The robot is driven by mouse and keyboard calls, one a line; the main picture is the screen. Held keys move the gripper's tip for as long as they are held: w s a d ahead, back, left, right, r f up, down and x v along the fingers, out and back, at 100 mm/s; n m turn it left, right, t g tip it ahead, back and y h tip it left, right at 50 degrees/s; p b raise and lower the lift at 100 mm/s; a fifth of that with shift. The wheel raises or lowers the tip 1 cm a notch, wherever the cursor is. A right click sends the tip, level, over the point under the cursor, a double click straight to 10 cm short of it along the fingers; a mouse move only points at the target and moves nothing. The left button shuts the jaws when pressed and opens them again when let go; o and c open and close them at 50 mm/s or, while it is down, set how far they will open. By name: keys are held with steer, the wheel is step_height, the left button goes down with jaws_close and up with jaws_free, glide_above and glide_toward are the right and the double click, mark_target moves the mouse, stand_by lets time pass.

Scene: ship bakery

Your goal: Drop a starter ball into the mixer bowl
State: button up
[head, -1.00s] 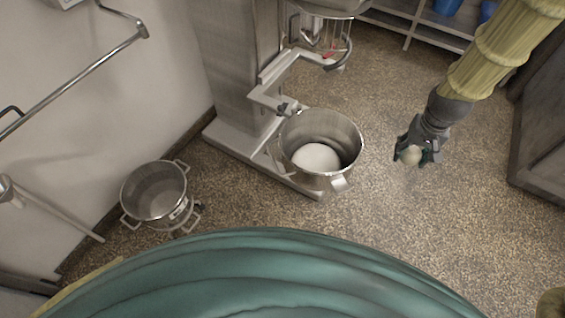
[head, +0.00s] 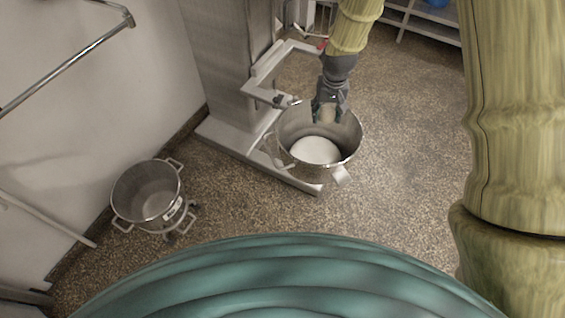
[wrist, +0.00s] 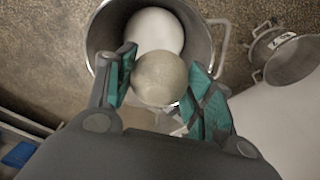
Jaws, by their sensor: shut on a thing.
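The mixer bowl (head: 350,148) is a steel bowl held at the mixer's frame, with white contents (head: 316,150) at its bottom. My gripper (head: 327,118) is over the far part of the bowl's opening in the head view. In the wrist view my gripper (wrist: 160,85) is shut on a pale beige starter ball (wrist: 160,78), held between its two green-padded fingers. The bowl (wrist: 207,55) lies beyond the ball there, and the ball overlaps its near rim in the picture. In the head view the ball is hard to make out between the fingers.
The mixer's steel column (head: 228,60) and bowl bracket (head: 262,88) stand left of and behind the bowl. A second steel bowl on a wheeled base (head: 148,192) stands by the wall at left. A rail (head: 70,65) runs along the wall. Speckled floor (head: 410,140) is clear at right.

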steer(key=w+d+f+b, duration=0.1)
steer(key=w+f+b, duration=0.3)
steer(key=f, duration=0.4)
steer(key=w+d+f+m+b, duration=0.1)
steer(key=w+d+f+b, duration=0.1)
steer(key=w+f+b, duration=0.3)
step_height(320, 180, down, 4)
steer(key=shift+d+f+b, duration=0.15)
steer(key=shift+f+b, duration=0.05)
steer(key=shift+b, duration=0.95)
steer(key=o, duration=1.1)
steer(key=shift+r, duration=0.1)
steer(key=r, duration=0.4)
steer(key=s+r, duration=0.1)
steer(key=r, duration=0.6)
steer(key=shift+s+r, duration=0.15)
steer(key=shift+r, duration=0.2)
